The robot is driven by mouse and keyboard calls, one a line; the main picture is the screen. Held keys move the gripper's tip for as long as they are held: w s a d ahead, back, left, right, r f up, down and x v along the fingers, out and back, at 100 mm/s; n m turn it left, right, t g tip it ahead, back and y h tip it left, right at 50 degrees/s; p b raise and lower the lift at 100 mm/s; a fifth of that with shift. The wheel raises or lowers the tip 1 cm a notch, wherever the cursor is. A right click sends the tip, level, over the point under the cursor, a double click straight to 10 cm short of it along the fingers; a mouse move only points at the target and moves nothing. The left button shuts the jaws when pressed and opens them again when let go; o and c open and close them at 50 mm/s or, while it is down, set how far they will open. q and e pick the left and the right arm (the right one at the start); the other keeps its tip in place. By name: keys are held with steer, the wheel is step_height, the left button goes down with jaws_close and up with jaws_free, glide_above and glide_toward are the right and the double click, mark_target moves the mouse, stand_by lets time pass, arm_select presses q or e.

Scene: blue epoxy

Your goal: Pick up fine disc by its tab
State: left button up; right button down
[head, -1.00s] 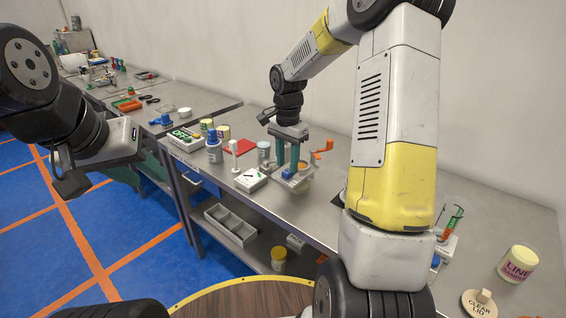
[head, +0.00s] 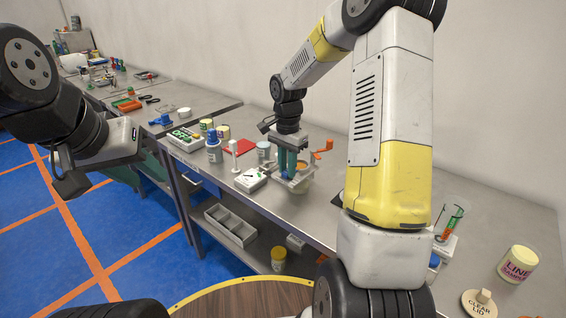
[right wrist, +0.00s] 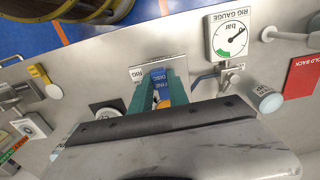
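The fine disc's blue tab (right wrist: 158,86), labelled FINE DISC, stands in the rig in the right wrist view. It also shows small in the head view (head: 285,175). My right gripper (head: 290,170) points down at the rig, its teal fingers low on either side of the tab. In the right wrist view the fingers (right wrist: 163,76) are apart with the tab between them; I cannot see them pressed on it. The disc below the tab is mostly hidden. My left gripper (head: 140,170) is at the left, away from the rig; its fingertips are unclear.
A rig gauge (right wrist: 230,35) and a cup (right wrist: 267,99) stand near the rig. An orange handle (head: 322,147) is just right of it. A red card (head: 240,147), bottles and a white post (head: 234,152) are to the left. A labelled jar (head: 517,264) stands far right.

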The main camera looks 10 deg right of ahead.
steer(key=shift+r, duration=0.1)
steer(key=shift+r, duration=2.4)
